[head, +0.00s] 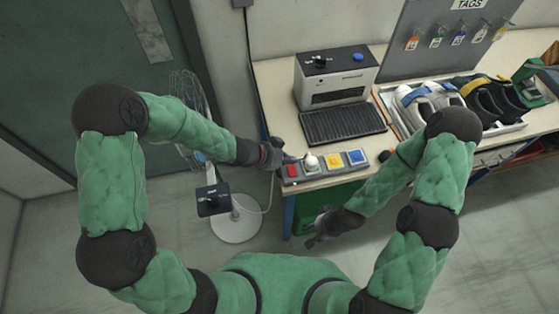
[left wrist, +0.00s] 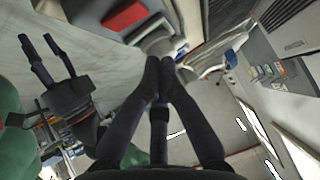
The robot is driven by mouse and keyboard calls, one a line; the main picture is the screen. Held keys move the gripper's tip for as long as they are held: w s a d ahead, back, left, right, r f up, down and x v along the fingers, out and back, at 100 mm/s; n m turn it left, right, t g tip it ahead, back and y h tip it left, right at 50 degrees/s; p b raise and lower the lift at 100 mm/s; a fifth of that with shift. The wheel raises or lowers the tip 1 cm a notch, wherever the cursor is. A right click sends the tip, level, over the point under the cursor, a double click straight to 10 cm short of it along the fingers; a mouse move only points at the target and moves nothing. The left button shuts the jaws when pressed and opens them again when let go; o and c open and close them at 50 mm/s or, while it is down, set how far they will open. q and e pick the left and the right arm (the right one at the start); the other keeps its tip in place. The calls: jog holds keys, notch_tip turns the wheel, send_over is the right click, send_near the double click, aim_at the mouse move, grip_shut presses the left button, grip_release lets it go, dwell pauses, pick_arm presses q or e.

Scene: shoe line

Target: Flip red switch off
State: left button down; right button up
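A low grey control strip (head: 325,180) lies along the table's front edge. It carries a red square switch (head: 292,171) at its left end, then a white rounded knob, a yellow square and a blue square. My left gripper (head: 287,159) is just behind the red switch, beside the white knob. In the left wrist view my left gripper's fingertips (left wrist: 159,66) come together with nothing seen between them, and the red switch (left wrist: 126,19) is beyond them, up and left. I cannot tell the switch's position. My right gripper (head: 313,238) hangs empty and open below the table edge.
A tray of shoes (head: 455,105) is to the right. A white standing fan (head: 236,222) is at left, near my left arm. Tags hang on a board (head: 440,40) at the back.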

aim_at(287, 167)
pick_arm(q)
jog(key=shift+w+a+f+b, duration=0.1)
jog(key=shift+f+b, duration=0.15)
jog(key=shift+f, duration=0.4)
jog(key=shift+w+d+f+b, duration=0.1)
jog(key=shift+w+f+b, duration=0.1)
jog(key=shift+f, duration=0.45)
jog(key=shift+w+a+f+b, duration=0.1)
jog(key=shift+f+b, duration=0.15)
jog(key=shift+f, duration=0.4)
jog(key=shift+w+a+f+p, duration=0.1)
jog(key=shift+w+f+p, duration=0.05)
jog(key=shift+f+p, duration=0.3)
jog(key=shift+w+a+p, duration=0.15)
jog(key=shift+w+p, duration=0.05)
jog(key=shift+p, duration=0.45)
jog(key=shift+w+f, duration=0.1)
jog(key=shift+f, duration=0.15)
jog(key=shift+f, duration=0.1)
jog(key=shift+s, duration=0.2)
